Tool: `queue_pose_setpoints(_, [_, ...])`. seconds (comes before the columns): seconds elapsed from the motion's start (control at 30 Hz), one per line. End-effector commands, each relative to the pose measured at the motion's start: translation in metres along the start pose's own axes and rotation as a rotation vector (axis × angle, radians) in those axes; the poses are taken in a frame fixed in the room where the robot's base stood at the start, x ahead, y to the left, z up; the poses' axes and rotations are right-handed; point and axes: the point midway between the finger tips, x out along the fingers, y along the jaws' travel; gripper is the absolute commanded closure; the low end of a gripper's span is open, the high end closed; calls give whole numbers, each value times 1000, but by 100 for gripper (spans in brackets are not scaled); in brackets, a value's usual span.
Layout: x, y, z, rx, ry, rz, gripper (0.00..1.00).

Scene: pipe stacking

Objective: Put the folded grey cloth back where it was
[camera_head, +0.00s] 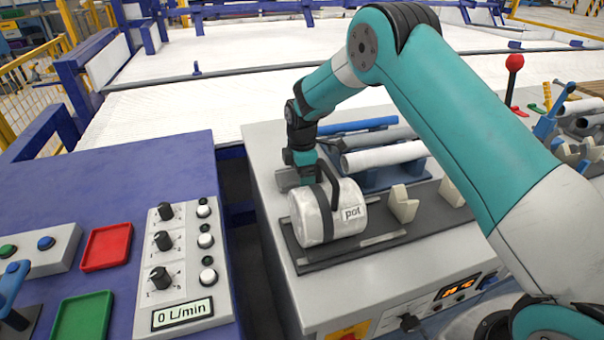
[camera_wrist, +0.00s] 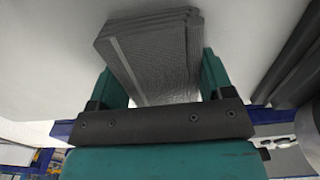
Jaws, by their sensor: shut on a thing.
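The folded grey cloth (camera_wrist: 150,50) shows in the wrist view as a thick stack of layers between the two teal fingers. My gripper (camera_wrist: 160,75) is shut on it. In the head view my gripper (camera_head: 303,170) is low over the left part of the light grey bench, behind a white pot. A grey edge of the cloth (camera_head: 287,180) shows just left of the pot; the rest is hidden. I cannot tell whether the cloth touches the bench top.
Blue, grey and white pipes (camera_head: 385,157) lie on a rack to the right. Pale holders (camera_head: 404,205) stand right of the pot. A gap separates the blue table (camera_head: 150,165).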

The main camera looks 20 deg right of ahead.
Motion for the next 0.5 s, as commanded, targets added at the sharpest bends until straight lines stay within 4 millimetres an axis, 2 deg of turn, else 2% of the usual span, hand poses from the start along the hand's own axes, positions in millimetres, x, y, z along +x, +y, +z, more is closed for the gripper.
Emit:
queue_pose_setpoints(0.03, [3, 0, 0, 0, 0, 0, 48])
queue_pose_setpoints(0.07, [2, 0, 0, 0, 0, 0, 22])
queue_pose_setpoints(0.1, [2, 0, 0, 0, 0, 0, 12])
queue_pose_setpoints(0.17, [2, 0, 0, 0, 0, 0, 1])
queue_pose_setpoints(0.5, [-4, 0, 0, 0, 0, 1, 1])
